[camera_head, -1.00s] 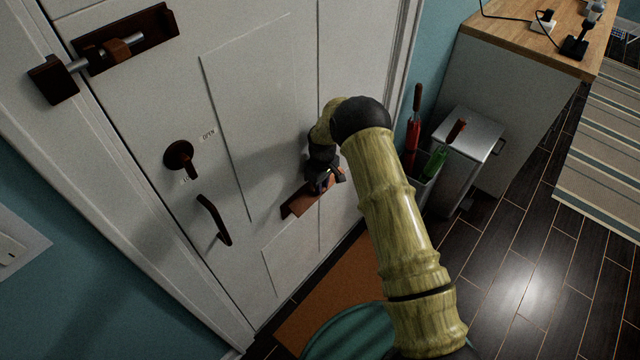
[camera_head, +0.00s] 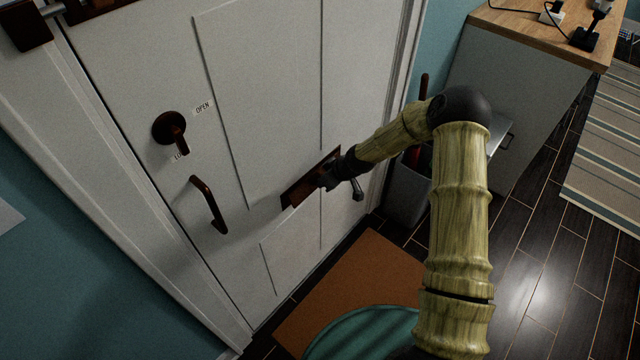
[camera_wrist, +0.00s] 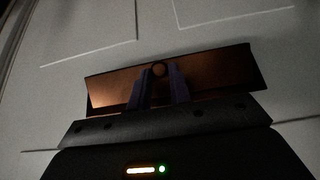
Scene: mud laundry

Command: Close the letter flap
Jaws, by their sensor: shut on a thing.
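The letter flap (camera_head: 297,192) is a brown, copper-toned plate set low on the white door, and my arm's end covers part of it. In the wrist view the flap (camera_wrist: 215,70) spans the middle, with a dark rim and a small round knob (camera_wrist: 158,69) near its centre. My gripper (camera_head: 329,181) is at the flap, reaching in from the right. In the wrist view my gripper's fingers (camera_wrist: 158,78) are close together at the knob, shut on the flap, apparently by this knob. The exact contact is dark, and I cannot tell the flap's tilt.
The door has a brown pull handle (camera_head: 209,204), a round turn latch (camera_head: 170,130) and an OPEN label. An orange-brown mat (camera_head: 345,275) lies below, with a green round thing (camera_head: 365,335) on it. A grey bin (camera_head: 408,192) and cabinet (camera_head: 520,85) stand right.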

